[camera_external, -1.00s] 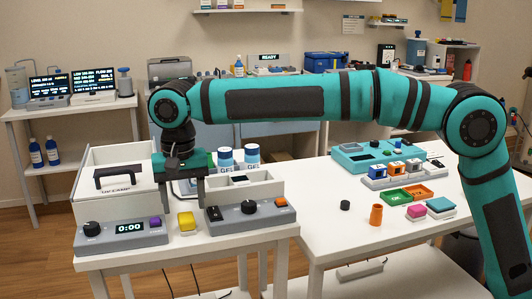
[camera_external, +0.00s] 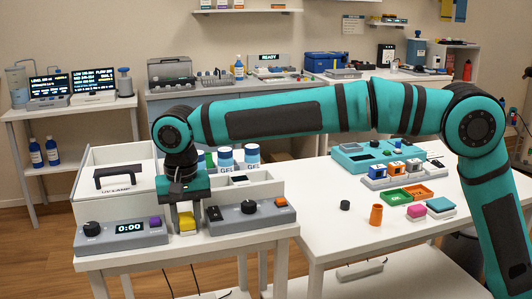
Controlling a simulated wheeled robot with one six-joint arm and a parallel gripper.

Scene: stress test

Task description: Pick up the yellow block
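The yellow block (camera_external: 186,225) sits near the front edge of the left white table, between a timer box and a grey control box. My gripper (camera_external: 186,216) points down right at the block, with its fingers low around or beside it. The fingers partly hide the block. Whether they touch it or are closed on it is too small to tell.
The grey timer box (camera_external: 122,238) stands close on the left and the grey control box (camera_external: 250,218) close on the right. The white machine with a black handle (camera_external: 115,178) and white gel jars (camera_external: 225,158) stand behind. The right table (camera_external: 330,240) has free room at its front.

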